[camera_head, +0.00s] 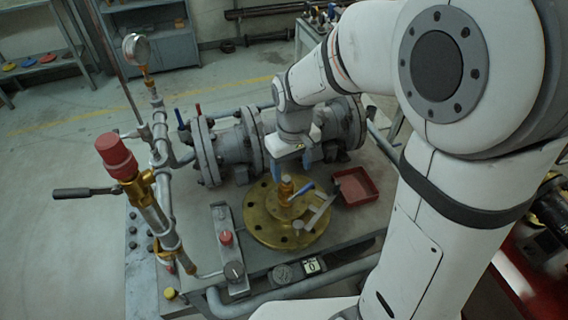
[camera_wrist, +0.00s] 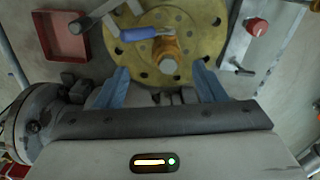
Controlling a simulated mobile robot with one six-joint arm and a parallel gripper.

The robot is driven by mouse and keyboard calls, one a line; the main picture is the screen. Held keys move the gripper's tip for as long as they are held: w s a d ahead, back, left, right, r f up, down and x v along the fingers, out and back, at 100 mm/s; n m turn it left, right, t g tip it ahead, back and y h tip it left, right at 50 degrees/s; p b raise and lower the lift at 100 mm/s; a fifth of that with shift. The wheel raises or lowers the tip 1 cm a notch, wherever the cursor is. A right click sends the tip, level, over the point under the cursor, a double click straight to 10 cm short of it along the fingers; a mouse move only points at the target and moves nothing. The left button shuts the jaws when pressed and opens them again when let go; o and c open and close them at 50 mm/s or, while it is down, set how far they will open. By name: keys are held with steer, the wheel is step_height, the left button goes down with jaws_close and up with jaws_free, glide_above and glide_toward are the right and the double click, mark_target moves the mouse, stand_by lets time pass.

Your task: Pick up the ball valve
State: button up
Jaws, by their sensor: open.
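The ball valve (camera_head: 286,190) is a small brass body with a blue lever handle. It stands on the round brass flange (camera_head: 258,226) on the workbench. In the wrist view the ball valve (camera_wrist: 167,50) shows ahead of the fingers, its blue handle pointing left. My gripper (camera_head: 290,165) is open, with its blue fingers just above the valve in the head view. In the wrist view my gripper (camera_wrist: 161,70) has one finger to each side of the valve's line, with nothing between them. I cannot tell whether a finger touches the valve.
A grey lever (camera_head: 318,212) lies beside the valve over the flange. A red tray (camera_head: 355,186) is to the right. Grey flanged pipes (camera_head: 232,148) stand behind. A grey control box (camera_head: 228,245) and a red-capped upright valve (camera_head: 117,158) are at left.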

mark_target(286, 187)
steer(key=shift+w+a+f, duration=0.15)
steer(key=shift+a+f, duration=0.25)
steer(key=shift+f, duration=0.3)
steer(key=f, duration=0.4)
steer(key=f+p, duration=0.1)
steer(key=f, duration=0.2)
steer(key=shift+a, duration=0.25)
steer(key=shift+r, duration=0.1)
steer(key=c, duration=1.4)
